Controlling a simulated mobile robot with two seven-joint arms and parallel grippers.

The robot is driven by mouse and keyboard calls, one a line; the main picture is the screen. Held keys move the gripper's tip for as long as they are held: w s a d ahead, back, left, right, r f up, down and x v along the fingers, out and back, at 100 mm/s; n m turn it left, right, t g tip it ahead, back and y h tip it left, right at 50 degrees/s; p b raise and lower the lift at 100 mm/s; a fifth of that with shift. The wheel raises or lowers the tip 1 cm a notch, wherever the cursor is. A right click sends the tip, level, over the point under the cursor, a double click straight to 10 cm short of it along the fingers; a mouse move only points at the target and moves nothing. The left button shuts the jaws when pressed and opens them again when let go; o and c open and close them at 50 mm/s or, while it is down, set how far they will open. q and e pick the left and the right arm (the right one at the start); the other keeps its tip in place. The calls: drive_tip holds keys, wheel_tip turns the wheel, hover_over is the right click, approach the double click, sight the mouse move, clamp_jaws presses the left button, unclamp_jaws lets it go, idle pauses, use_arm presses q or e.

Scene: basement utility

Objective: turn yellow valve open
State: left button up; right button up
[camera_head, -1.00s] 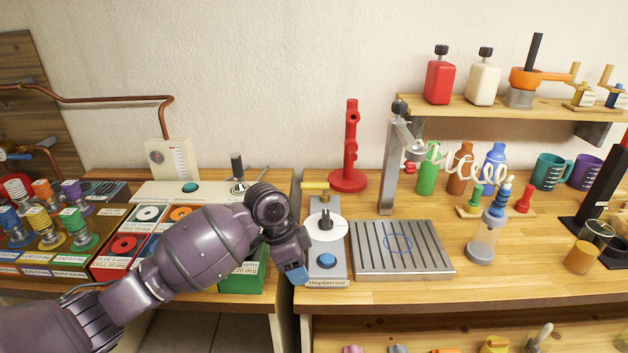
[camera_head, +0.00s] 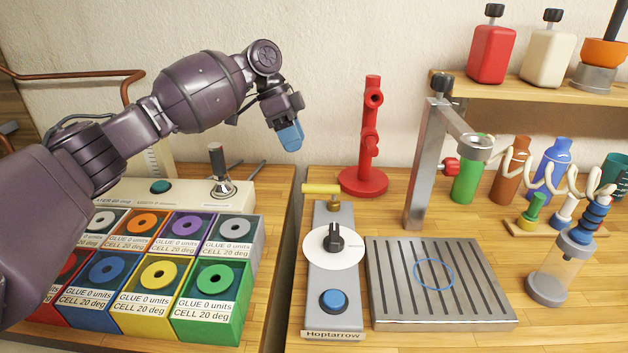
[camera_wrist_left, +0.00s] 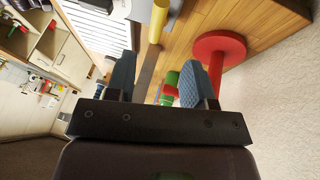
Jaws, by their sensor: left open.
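The device also has a white dial with a black knob (camera_head: 334,243) and a blue button (camera_head: 333,301). My left gripper (camera_head: 290,140) hangs above and to the left of the valve, apart from it, with blue fingertips pointing down. In the left wrist view, the jaws (camera_wrist_left: 155,78) are open and empty, and the yellow handle (camera_wrist_left: 158,20) shows beyond them. My right gripper is in neither view.
A red post on a round base (camera_head: 363,180) stands just right of and behind the valve. A metal column with an arm (camera_head: 423,165) and a slatted plate (camera_head: 390,310) are farther right. Coloured bins (camera_head: 205,305) lie to the left, across a gap between the benches.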

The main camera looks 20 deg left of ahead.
use_arm(q)
drive_tip(key=x, duration=1)
drive_tip(key=shift+s+d+f+b, duration=0.1)
drive_tip(key=shift+d+f+b, duration=0.05)
drive_tip(key=shift+f+b, duration=0.2)
drive_tip(key=shift+c, duration=0.3)
clamp_jaws()
